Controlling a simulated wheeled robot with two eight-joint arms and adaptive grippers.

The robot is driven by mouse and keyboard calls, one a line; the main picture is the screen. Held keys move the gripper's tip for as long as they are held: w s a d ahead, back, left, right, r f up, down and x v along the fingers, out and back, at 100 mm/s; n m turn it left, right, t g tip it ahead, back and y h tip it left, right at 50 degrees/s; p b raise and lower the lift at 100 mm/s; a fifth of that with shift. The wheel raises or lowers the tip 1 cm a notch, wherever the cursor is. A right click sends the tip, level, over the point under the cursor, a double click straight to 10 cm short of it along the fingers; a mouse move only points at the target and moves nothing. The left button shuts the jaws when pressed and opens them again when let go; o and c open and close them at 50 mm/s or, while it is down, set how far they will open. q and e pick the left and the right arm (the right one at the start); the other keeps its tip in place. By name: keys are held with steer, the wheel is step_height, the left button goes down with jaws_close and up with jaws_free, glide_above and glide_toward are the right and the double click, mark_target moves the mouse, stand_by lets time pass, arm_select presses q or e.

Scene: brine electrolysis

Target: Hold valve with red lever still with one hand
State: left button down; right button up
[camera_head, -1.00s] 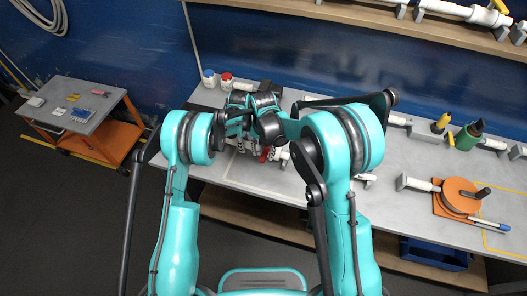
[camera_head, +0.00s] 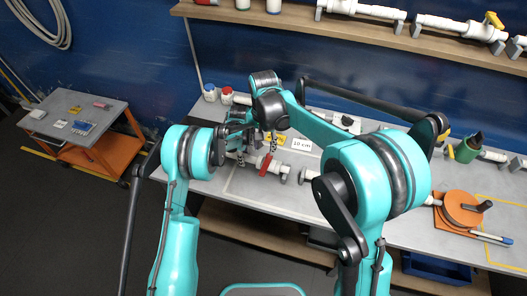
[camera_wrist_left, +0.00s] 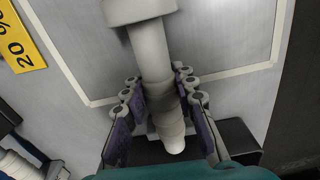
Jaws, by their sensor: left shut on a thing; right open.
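A white pipe valve (camera_head: 278,166) lies along the front part of the bench in the head view, with its red lever (camera_head: 265,165) hanging toward the front edge. My left gripper (camera_head: 240,154) is at the left end of this piece. In the left wrist view, my left gripper (camera_wrist_left: 158,78) has its fingers on both sides of a white pipe (camera_wrist_left: 150,50) and is shut on it. The lever does not show there. My right gripper (camera_head: 270,145) is open, just above and behind the lever, apart from it as far as I can see.
An orange turntable (camera_head: 462,207) and green tool (camera_head: 467,147) are to the right. A shelf (camera_head: 300,22) runs above.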

stand_by(0.3)
arm_select(q)
steer(key=c, duration=1.1)
jaws_free()
steer(key=shift+c, duration=0.2)
step_height(320, 180, up, 12)
